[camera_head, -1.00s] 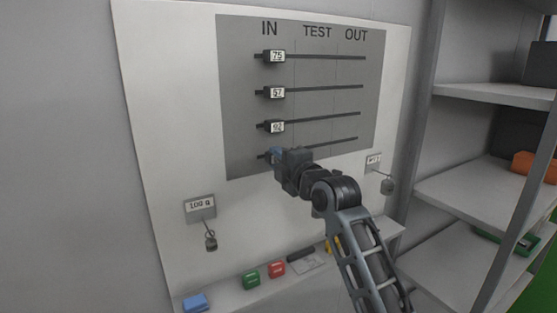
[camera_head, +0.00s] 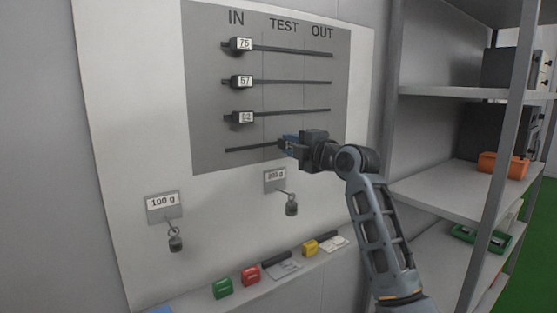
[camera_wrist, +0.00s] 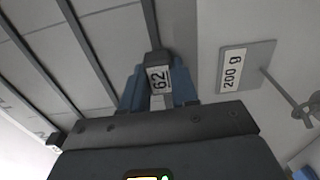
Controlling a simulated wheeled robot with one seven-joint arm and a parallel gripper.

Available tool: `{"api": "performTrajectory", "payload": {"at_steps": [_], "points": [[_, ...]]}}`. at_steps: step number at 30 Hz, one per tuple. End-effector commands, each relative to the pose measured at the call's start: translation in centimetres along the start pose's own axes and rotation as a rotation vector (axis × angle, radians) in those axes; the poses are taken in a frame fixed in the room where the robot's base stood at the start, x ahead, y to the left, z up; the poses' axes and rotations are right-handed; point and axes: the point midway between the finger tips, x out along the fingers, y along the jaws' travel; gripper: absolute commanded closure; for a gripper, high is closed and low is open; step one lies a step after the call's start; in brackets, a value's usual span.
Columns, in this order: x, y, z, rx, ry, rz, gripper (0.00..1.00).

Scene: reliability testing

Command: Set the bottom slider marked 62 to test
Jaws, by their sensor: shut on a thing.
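The bottom slider marked 62 (camera_wrist: 158,78) shows between the blue fingers in the wrist view. My gripper (camera_head: 289,146) is shut on it at the bottom rail (camera_head: 245,149), in the TEST column, in the head view. There the gripper mostly hides the slider. The grey board (camera_head: 206,120) has columns headed IN, TEST and OUT. The sliders marked 75 (camera_head: 243,44), 57 (camera_head: 242,82) and 92 (camera_head: 243,117) sit in the IN column on the rails above.
Below the board hang a 100 g weight (camera_head: 176,242) and a 200 g weight (camera_head: 291,207). A ledge holds a green block (camera_head: 222,288), a red block (camera_head: 251,275) and a yellow block (camera_head: 310,248). Grey shelves (camera_head: 450,188) stand at the right.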

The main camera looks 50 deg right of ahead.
Motion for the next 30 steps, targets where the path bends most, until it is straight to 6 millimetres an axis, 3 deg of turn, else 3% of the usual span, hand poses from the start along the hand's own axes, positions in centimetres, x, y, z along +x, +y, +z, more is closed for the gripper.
{"api": "performTrajectory", "payload": {"at_steps": [11, 12, 18, 20, 30], "points": [[0.15, 0.13, 0.12, -0.002, 0.007, 0.000, 1.00], [0.15, 0.13, 0.11, -0.002, 0.007, 0.000, 0.69], [0.14, 0.10, 0.10, -0.002, 0.007, 0.000, 0.50], [0.12, 0.09, 0.15, -0.002, 0.006, 0.000, 0.45], [-0.69, -0.04, 0.36, -0.001, 0.002, 0.000, 0.45]]}}
